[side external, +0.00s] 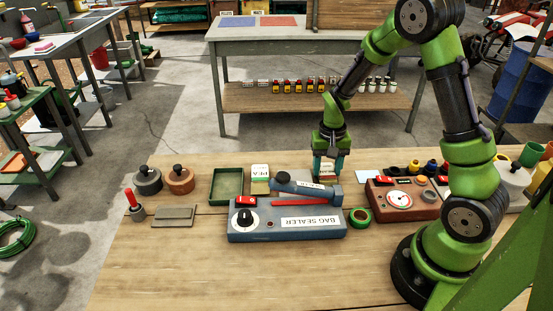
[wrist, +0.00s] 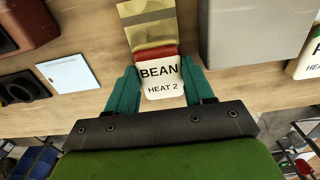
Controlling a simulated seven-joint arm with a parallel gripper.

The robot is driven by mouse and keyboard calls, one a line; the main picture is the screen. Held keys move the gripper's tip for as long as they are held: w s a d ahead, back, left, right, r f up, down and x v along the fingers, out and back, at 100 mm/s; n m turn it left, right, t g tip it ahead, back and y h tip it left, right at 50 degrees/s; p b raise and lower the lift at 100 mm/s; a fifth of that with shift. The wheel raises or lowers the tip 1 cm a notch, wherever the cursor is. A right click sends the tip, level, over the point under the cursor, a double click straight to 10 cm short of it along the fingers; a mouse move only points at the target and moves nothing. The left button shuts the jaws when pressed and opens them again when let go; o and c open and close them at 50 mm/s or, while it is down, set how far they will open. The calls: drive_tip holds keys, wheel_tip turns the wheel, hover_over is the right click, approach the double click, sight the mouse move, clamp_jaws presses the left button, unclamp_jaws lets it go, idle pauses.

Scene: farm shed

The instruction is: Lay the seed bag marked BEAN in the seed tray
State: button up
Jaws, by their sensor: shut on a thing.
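The seed bag marked BEAN (wrist: 160,77) has a white label reading "BEAN HEAT 2", a red band and a yellowish upper part in the wrist view. My gripper (wrist: 161,88) is shut on it, with a teal finger on each side of the label. In the side view my gripper (side external: 328,172) points down behind the bag sealer, and the bag is mostly hidden between the fingers. I cannot tell whether the bag touches the table. The green seed tray (side external: 227,186) lies to the left, and its visible floor looks empty.
The blue-grey bag sealer (side external: 285,222) stands in front, its lever slanting across the top. A bag marked PEA (side external: 260,173) stands between tray and gripper. A green tape roll (side external: 359,217), a white card (side external: 368,176) and a red-brown gauge box (side external: 402,198) lie to the right.

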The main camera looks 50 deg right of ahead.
wheel_tip(320, 180, up, 10)
drive_tip(key=n, duration=0.1)
drive_tip(key=w+a+r+n, duration=0.2)
drive_tip(key=a+r+n, duration=0.6)
drive_tip(key=a, duration=0.3)
drive_tip(key=m, duration=0.9)
hover_over(327, 170)
wheel_tip(327, 170, down, 8)
wheel_tip(327, 170, down, 10)
drive_tip(key=shift+a+r, duration=0.1)
drive_tip(key=shift+r, duration=0.1)
drive_tip(key=shift+f, duration=0.2)
drive_tip(key=o, duration=1.1)
drive_tip(key=shift+o, duration=0.2)
